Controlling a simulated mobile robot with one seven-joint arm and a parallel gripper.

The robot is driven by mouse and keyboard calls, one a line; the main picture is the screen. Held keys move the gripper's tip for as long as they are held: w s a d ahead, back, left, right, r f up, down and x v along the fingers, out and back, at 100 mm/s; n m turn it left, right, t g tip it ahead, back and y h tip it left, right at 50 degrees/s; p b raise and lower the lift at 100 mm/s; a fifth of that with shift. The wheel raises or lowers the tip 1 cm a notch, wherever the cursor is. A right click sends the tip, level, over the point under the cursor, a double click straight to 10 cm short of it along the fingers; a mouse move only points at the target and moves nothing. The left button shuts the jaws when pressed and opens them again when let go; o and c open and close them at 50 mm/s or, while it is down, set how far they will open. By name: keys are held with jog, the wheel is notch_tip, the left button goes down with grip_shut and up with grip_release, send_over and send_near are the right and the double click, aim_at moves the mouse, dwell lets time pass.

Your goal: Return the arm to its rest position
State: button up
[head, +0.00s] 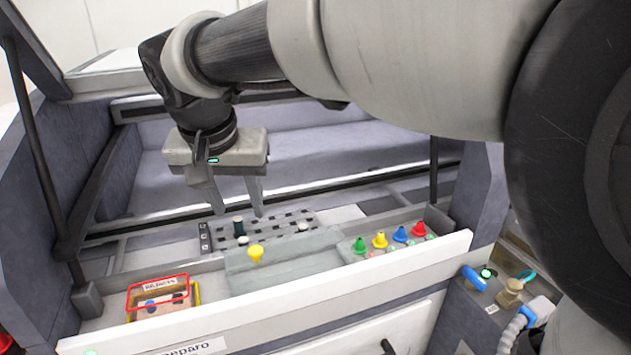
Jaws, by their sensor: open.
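My arm reaches in from the upper right across the head view. My gripper (238,212) hangs at its end with the two fingers pointing down and spread apart. It is open, with nothing between the fingers. The fingertips are over or near the dark slotted plate (275,227) in the trolley; the exact height above it is hard to tell.
A yellow piece (256,253) stands on the grey block (300,262). Green, yellow, blue and red cones (380,240) stand in a row at right. A reject bin (158,283) holds small pieces at left. The white front panel (290,298) and side struts (35,150) bound the space.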

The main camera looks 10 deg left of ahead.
jog(key=shift+v, duration=0.95)
jog(key=w+d+m, duration=0.1)
jog(key=d, duration=1.8)
jog(key=s+d+f+m+t+h+p, duration=0.1)
jog(key=s+d+f, duration=0.3)
jog(key=d, duration=0.6)
jog(key=s+d+f, duration=0.1)
jog(key=s+d, duration=0.6)
jog(key=d, duration=0.2)
notch_tip(320, 180, up, 14)
jog(key=p, duration=1.4)
jog(key=shift+w+f, duration=0.15)
jog(key=shift+f, duration=0.05)
jog(key=shift+a, duration=0.3)
